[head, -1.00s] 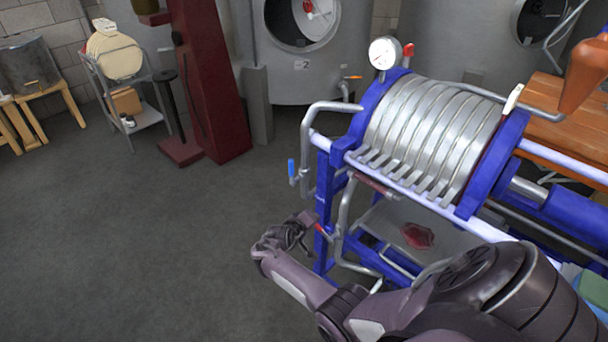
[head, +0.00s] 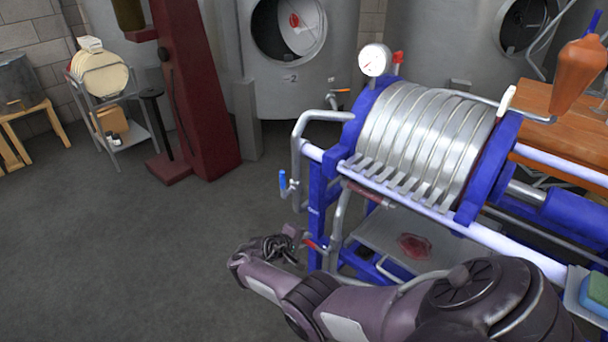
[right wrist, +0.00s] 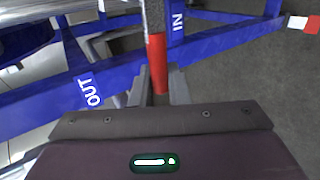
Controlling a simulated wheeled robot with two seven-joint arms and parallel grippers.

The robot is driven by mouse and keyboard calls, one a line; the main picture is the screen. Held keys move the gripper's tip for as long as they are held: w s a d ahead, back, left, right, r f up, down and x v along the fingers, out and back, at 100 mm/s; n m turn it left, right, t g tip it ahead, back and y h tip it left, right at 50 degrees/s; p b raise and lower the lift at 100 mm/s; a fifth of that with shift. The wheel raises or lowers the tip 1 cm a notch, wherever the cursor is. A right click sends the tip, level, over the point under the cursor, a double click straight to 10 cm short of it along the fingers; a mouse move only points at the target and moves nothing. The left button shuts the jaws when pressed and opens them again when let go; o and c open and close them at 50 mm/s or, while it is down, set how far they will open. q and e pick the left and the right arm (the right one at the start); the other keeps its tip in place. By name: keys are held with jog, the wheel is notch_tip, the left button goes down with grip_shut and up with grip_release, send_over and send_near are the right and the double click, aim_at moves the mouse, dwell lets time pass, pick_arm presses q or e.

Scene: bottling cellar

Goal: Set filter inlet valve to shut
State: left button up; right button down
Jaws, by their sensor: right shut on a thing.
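The plate filter (head: 420,135) has silver plates in a blue frame. A valve with a red lever handle (head: 314,244) sits low at its left end, on grey piping. The red handle also shows in the right wrist view (right wrist: 157,62), beside a blue frame bar lettered "IN" (right wrist: 177,25). My right gripper (head: 296,236) is at this handle. In the right wrist view its fingers (right wrist: 158,88) are shut on the end of the handle. The valve body is hard to make out. My left gripper is not in view.
A blue-handled valve (head: 283,180) hangs from the pipe above my right gripper. An "OUT" label (right wrist: 90,93) shows on the frame. A drip tray (head: 385,235) lies under the plates. Open floor (head: 130,250) lies to the left; a tank (head: 290,60) stands behind.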

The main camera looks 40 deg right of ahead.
jog(key=c, duration=1.5)
grip_release()
jog(key=shift+f, duration=0.1)
jog(key=shift+o, duration=0.2)
jog(key=p+v, duration=0.3)
jog(key=v, duration=0.5)
jog(key=shift+f, duration=0.1)
